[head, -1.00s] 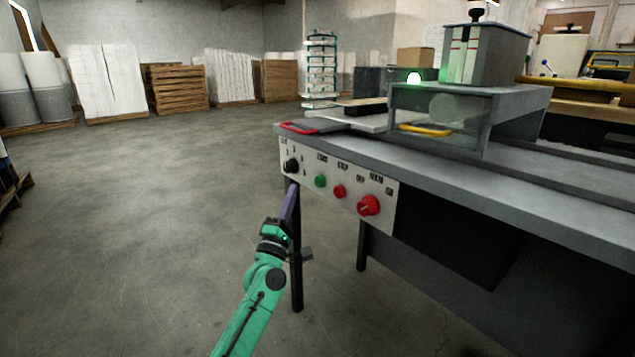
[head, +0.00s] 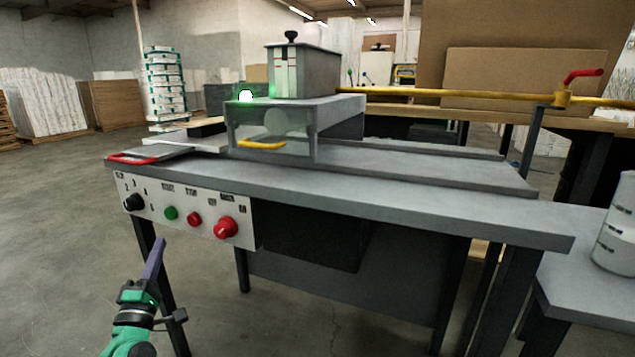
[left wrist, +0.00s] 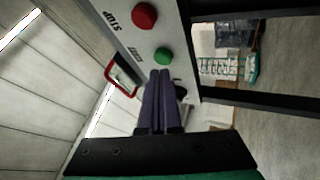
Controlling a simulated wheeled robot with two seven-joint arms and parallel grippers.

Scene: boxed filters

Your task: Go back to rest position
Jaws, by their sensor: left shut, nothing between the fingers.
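My left gripper (head: 156,258) is at the lower left in the head view, in front of and below the control panel (head: 185,212) of the grey machine. Its purple fingers are shut with nothing between them. In the left wrist view the shut fingers (left wrist: 159,100) point toward the panel, with the green button (left wrist: 163,57) and the red button (left wrist: 144,15) just past their tips. I see no contact with the panel in the head view. My right gripper is not in view.
The grey machine table (head: 400,205) fills the middle, with a yellow-handled clear cover (head: 270,135) and a lit green lamp (head: 246,96). A white container (head: 615,230) stands on a side table at the right. Open floor (head: 50,230) lies to the left.

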